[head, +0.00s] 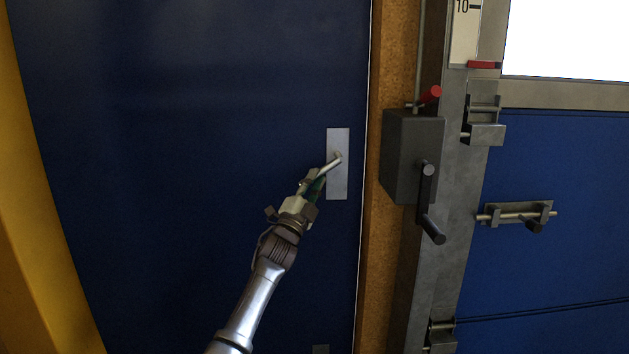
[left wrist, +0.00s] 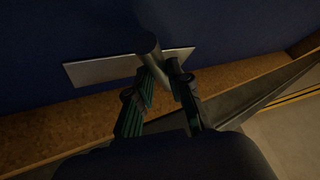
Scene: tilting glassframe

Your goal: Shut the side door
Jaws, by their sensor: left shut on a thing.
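The side door (head: 200,120) is a dark blue panel that fills the left half of the head view. It looks flush or nearly flush with the cork-coloured frame (head: 384,60) on its right; I cannot tell if it is latched. A metal lever handle (head: 332,164) sits on a pale plate (head: 338,187) near the door's right edge. My left gripper (head: 318,177) is shut on the handle. In the left wrist view the gripper fingers (left wrist: 163,95) close around the handle bar (left wrist: 149,45), in front of the plate (left wrist: 95,70). My right gripper is not in view.
Right of the frame stands a grey post with a grey box (head: 412,150) and a crank (head: 426,200) that sticks out. A blue panel with a bolt latch (head: 517,214) is further right. A yellow post (head: 35,230) borders the door's left side.

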